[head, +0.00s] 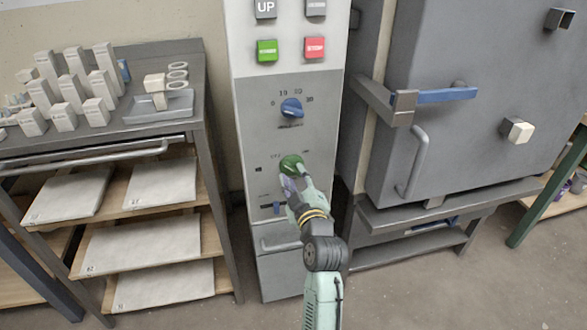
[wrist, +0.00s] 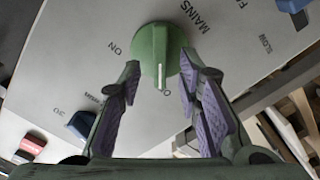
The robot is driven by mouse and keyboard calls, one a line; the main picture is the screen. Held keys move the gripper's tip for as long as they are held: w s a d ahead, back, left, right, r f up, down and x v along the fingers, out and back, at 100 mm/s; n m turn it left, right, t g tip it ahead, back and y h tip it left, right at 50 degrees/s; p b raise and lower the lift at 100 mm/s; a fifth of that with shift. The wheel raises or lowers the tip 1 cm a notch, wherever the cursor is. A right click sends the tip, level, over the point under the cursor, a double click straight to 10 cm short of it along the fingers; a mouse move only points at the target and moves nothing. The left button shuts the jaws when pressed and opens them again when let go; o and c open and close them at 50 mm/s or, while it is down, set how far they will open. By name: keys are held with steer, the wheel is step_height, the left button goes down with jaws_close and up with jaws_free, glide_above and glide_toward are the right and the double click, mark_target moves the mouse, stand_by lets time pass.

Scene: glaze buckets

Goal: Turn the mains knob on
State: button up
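The green mains knob (head: 291,163) is on the front of the grey control panel, below a blue dial. In the wrist view the knob (wrist: 158,52) has a raised ridge with a white pointer line. The line points down in that picture, at a label mostly hidden, with "ON" to its left and "MAINS" to its upper right. My gripper (head: 289,180) is at the knob from below. In the wrist view its purple-padded fingers (wrist: 157,72) stand apart on either side of the knob, with gaps beside the ridge. Whether a fingertip touches the knob's rim is unclear.
A blue dial (head: 291,107) sits above the knob, with green (head: 267,50) and red (head: 314,47) buttons higher. A blue slider (head: 276,208) is below left. A kiln door with a blue-handled latch (head: 447,95) stands right, a loaded shelf cart (head: 190,125) left.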

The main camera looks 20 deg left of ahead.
steer(key=shift+x, duration=1.1)
steer(key=shift+c, duration=0.6)
jaws_close()
